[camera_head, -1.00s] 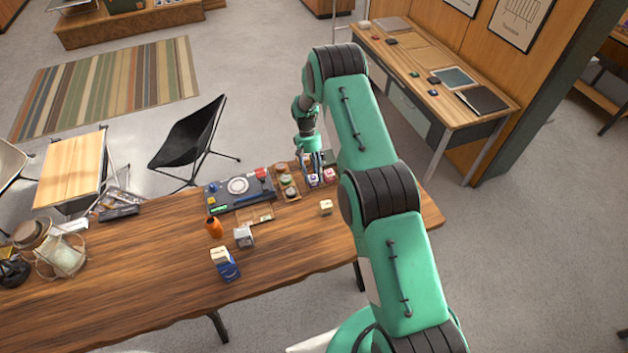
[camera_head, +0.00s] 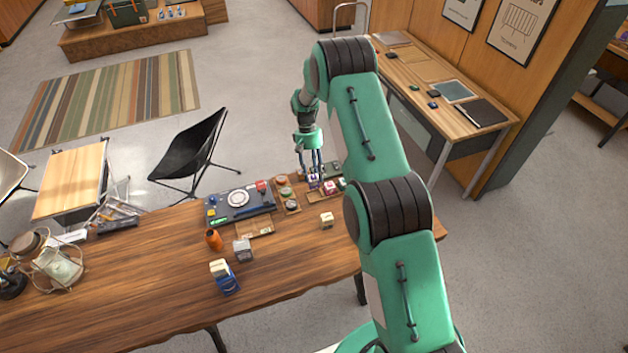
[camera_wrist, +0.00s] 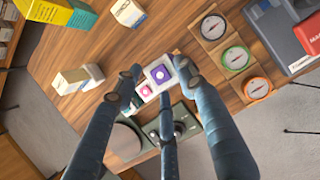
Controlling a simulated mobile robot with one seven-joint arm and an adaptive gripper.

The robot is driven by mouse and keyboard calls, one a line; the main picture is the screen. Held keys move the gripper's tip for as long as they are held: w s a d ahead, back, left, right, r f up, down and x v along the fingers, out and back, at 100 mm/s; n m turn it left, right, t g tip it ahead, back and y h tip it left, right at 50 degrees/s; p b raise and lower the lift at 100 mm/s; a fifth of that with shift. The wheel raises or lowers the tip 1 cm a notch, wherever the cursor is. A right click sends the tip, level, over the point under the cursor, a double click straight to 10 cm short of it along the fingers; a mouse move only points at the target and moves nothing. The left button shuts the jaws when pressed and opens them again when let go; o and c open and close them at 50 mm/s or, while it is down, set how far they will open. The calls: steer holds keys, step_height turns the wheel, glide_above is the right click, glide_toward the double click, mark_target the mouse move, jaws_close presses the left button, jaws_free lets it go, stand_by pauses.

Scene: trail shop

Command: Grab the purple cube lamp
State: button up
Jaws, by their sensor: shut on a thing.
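The purple cube lamp (camera_wrist: 160,74) is a white cube with a purple face; in the wrist view it sits between the fingertips of my gripper (camera_wrist: 155,85). In the head view my gripper (camera_head: 312,172) points down, shut on the purple cube lamp (camera_head: 313,182), which appears slightly raised at the far edge of the wooden table (camera_head: 150,270). A similar cube with a pink face (camera_wrist: 146,92) is right beside it in the wrist view; the pink cube (camera_head: 331,187) shows just right of it in the head view. My fingers partly cover both cubes.
A wooden tray with several compasses (camera_wrist: 236,57) lies close by. A dark green device (camera_wrist: 182,125) lies under my fingers. A cream cube (camera_head: 327,220), a grey-white cube (camera_head: 242,250) and an orange bottle (camera_head: 214,239) stand nearer.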

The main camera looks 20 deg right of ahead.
steer(key=shift+r, duration=0.75)
